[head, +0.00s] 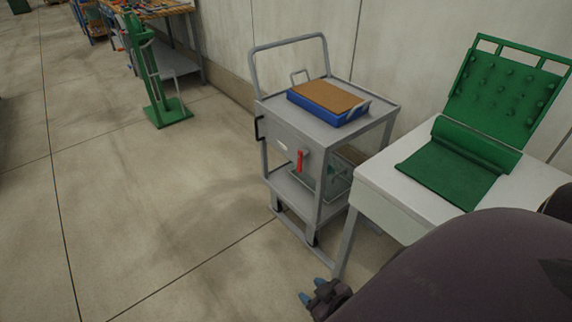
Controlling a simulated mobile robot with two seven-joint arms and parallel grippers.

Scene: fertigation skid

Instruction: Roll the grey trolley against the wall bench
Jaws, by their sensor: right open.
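The grey trolley (285,143) stands upright near the wall in the head view, with a looped push handle (290,43) at its back left. A blue tray with a brown top (328,100) sits on its upper deck, and a clear bin (338,180) is on the lower shelf. A red handle (299,160) and a black pull (259,128) show on its sides. A bench with a cluttered top (187,62) stands along the wall at the back left. My right gripper (312,291) is open and empty, low in front of the trolley and apart from it. My left gripper is out of view.
A white table (390,196) with a green mat (449,176) and an upright green board (503,88) stands close to the trolley's right. A green stand (166,112) is on the floor before the bench. Floor (140,215) left of the trolley is clear.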

